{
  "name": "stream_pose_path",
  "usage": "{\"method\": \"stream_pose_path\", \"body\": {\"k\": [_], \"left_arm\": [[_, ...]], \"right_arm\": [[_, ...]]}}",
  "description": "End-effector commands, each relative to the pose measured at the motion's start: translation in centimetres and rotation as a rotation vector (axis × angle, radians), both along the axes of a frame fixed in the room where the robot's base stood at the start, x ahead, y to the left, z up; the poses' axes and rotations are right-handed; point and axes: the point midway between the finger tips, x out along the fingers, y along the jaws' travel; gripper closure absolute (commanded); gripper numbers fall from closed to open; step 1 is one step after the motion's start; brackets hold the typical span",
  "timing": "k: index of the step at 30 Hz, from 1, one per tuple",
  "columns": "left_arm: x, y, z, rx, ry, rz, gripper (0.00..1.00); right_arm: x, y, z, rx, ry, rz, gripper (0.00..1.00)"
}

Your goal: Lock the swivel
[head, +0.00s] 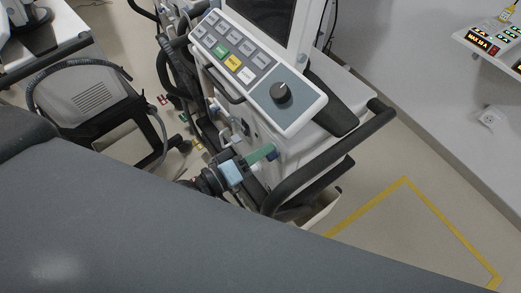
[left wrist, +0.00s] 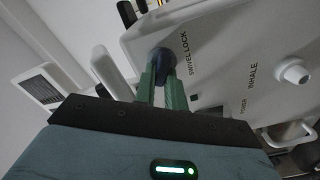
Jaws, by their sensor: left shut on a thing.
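The swivel lock is a dark blue knob on the white side of the ventilator. It shows in the head view (head: 271,153) and in the left wrist view (left wrist: 163,58), beside the printed words SWIVEL LOCK. My left gripper (head: 264,155) has green fingers and reaches the knob from the left. In the left wrist view its fingers (left wrist: 162,76) are shut on the knob, one on each side, and hide part of it. The knob's turn position cannot be told. My right gripper is not in view.
The ventilator's control panel (head: 233,62) with a black dial (head: 281,94) is above the knob. A dark handrail (head: 330,158) runs close on the right. A white port (left wrist: 292,71) and a light grey handle (left wrist: 292,134) are nearby. Another cart (head: 92,98) stands at left.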

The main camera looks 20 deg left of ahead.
Motion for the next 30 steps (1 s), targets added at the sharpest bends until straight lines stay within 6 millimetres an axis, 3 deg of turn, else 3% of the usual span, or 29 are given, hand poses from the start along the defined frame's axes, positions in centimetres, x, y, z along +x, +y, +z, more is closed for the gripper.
{"method": "stream_pose_path", "body": {"k": [15,30], "left_arm": [[0.11,0.13,-0.33,-0.352,0.235,0.001,1.00],[0.11,0.15,-0.49,-0.475,0.317,0.001,1.00]], "right_arm": [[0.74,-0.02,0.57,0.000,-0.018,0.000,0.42],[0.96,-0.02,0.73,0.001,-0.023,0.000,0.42]]}}
